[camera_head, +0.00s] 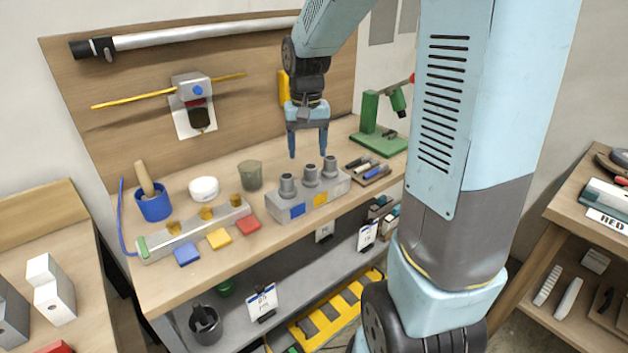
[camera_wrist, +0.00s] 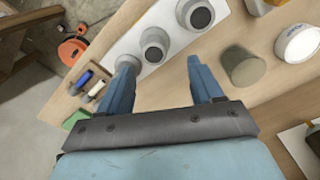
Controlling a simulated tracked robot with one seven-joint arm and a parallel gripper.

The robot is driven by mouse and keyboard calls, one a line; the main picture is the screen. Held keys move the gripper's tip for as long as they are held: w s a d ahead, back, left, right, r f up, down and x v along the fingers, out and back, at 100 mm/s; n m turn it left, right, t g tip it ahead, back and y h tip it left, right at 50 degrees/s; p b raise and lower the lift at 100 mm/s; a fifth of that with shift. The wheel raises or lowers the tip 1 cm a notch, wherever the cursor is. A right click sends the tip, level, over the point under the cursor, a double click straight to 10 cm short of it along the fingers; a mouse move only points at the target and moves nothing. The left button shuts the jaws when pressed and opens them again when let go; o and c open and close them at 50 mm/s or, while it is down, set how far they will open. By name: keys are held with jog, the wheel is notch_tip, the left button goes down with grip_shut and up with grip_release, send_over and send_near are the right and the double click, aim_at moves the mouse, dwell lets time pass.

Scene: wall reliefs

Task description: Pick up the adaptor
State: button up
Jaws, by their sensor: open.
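Three grey stepped cylinders, which look like the adaptors, stand upright in a row on a grey block (camera_head: 275,207) with blue and yellow squares on its front. They are the left adaptor (camera_head: 288,186), middle adaptor (camera_head: 311,175) and right adaptor (camera_head: 330,165). My gripper (camera_head: 308,157) points down, open and empty, above and behind the block's right part. In the wrist view its fingers (camera_wrist: 160,62) are spread, with the middle adaptor (camera_wrist: 154,46) seen between and beyond them. Another adaptor (camera_wrist: 199,15) is at the top, and the third (camera_wrist: 128,62) is partly hidden by the left finger.
A grey-green cup (camera_head: 250,176) and a white round container (camera_head: 204,189) stand left of the block. A tray of small tools (camera_head: 368,172) and a green stand (camera_head: 378,141) are to the right. The wooden back panel (camera_head: 250,120) rises close behind.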

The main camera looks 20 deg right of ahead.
aim_at(310, 166)
jog(key=shift+s+d+f, duration=0.15)
jog(key=shift+f, duration=1.3)
jog(key=shift+s+d+f, duration=0.1)
jog(key=shift+f, duration=1.35)
jog(key=shift+c, duration=0.3)
jog(key=c, duration=1.1)
